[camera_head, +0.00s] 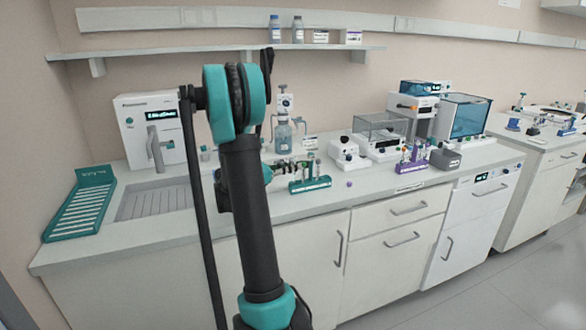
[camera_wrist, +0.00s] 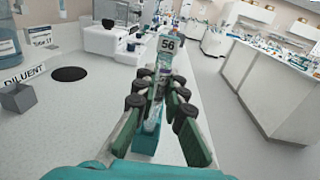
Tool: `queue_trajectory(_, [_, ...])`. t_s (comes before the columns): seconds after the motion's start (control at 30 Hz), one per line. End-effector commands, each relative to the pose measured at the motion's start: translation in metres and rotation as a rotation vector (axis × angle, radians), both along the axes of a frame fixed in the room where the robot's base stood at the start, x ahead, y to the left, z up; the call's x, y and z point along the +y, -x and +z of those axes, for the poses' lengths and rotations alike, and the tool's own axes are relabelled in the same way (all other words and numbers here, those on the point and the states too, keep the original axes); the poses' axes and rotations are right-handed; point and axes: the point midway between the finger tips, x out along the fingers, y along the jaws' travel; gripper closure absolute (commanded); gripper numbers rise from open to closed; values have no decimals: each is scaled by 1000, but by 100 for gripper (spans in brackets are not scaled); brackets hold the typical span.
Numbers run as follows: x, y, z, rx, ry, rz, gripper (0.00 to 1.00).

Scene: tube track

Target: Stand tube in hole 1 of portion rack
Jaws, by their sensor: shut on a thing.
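My gripper (camera_wrist: 160,101) is shut on a clear tube (camera_wrist: 155,112) in the wrist view, with dark green fingers and black pads on both sides of it. A teal block (camera_wrist: 147,145) shows behind the tube's near end. In the head view a teal rack (camera_head: 311,184) with several tubes stands near the counter's front edge, and a purple rack (camera_head: 412,166) with tubes stands further right. I cannot tell which is the portion rack, and hole 1 is not readable. My arm hides most of the gripper in the head view.
A bottle with a dispenser (camera_head: 284,135) stands behind the teal rack. A white device (camera_head: 347,154) and a clear-lidded box (camera_head: 381,134) stand to the right. A sink (camera_head: 155,203) and teal drainer (camera_head: 80,204) are on the left.

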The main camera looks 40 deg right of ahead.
Motion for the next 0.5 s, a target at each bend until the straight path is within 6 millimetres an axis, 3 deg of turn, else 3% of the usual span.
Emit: queue_trajectory(0.5, [0,0,7,0,1,0,100])
